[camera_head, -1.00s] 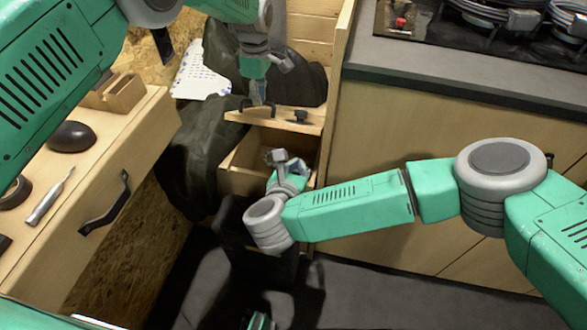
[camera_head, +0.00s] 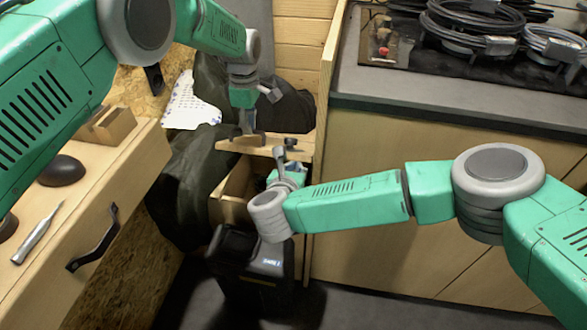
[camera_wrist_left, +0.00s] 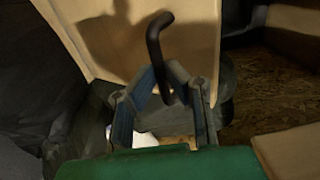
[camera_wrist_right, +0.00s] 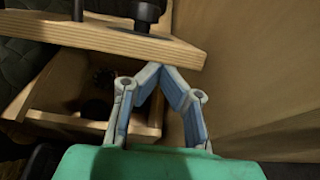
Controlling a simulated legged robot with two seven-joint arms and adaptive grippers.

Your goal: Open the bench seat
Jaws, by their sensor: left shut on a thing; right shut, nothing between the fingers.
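The bench seat's wooden lid (camera_head: 272,145) stands raised above a wooden box (camera_head: 238,182), leaving a gap that shows part of the inside. My left gripper (camera_head: 247,137) is at the left part of the lid. In the left wrist view its fingers (camera_wrist_left: 168,84) are shut on a black bent handle (camera_wrist_left: 156,42) on the pale wood. My right gripper (camera_head: 284,158) is shut and empty by the lid's front right edge. In the right wrist view its fingertips (camera_wrist_right: 165,70) meet at the lid's edge (camera_wrist_right: 110,38); contact is unclear. The box (camera_wrist_right: 140,128) shows below.
A black case (camera_head: 245,275) stands on the floor in front of the box. A drawer unit (camera_head: 125,195) is at left. A counter cabinet (camera_head: 400,265) is at right, with coiled cables (camera_head: 475,25) on top. Dark fabric (camera_head: 190,175) lies left of the box.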

